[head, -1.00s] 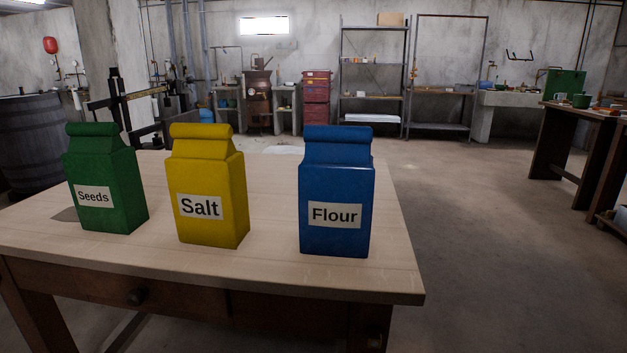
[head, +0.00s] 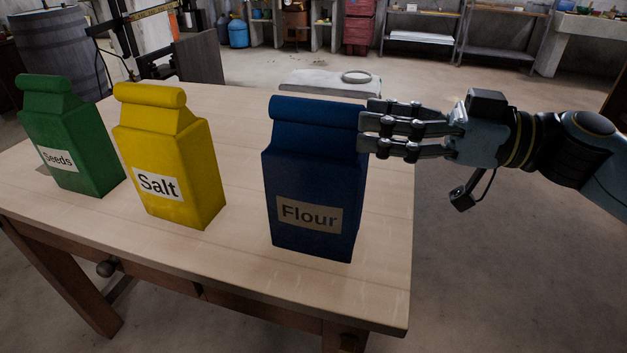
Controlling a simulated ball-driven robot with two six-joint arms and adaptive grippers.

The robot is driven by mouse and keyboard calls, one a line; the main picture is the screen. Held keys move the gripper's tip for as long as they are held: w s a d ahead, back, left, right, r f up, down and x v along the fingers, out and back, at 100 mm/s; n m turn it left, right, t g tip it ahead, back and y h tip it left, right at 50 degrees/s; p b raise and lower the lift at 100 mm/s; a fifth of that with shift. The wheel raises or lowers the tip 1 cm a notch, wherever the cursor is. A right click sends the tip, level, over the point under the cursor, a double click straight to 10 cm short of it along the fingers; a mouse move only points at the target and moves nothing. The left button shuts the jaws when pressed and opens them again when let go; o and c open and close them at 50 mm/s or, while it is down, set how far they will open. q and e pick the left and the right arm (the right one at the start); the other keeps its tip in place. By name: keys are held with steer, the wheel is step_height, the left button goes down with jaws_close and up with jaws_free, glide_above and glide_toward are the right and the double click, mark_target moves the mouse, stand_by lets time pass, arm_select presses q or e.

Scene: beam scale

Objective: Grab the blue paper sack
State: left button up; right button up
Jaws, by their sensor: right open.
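The blue paper sack (head: 312,178), labelled "Flour", stands upright near the right end of the wooden table. Its top is rolled over. My right gripper (head: 368,130) comes in from the right at the height of the sack's upper part. Its fingers are open and their tips overlap the sack's right edge in the picture. I cannot tell whether they touch it. My left gripper is not in view.
A yellow "Salt" sack (head: 172,160) and a green "Seeds" sack (head: 72,140) stand to the left on the table (head: 235,225). A beam scale (head: 125,35) stands behind the table. The table's right edge lies below my right gripper.

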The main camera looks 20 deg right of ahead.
mark_target(318, 112)
steer(key=x, duration=0.8)
steer(key=shift+w+d+f, duration=0.1)
steer(key=shift+w, duration=0.3)
jaws_close()
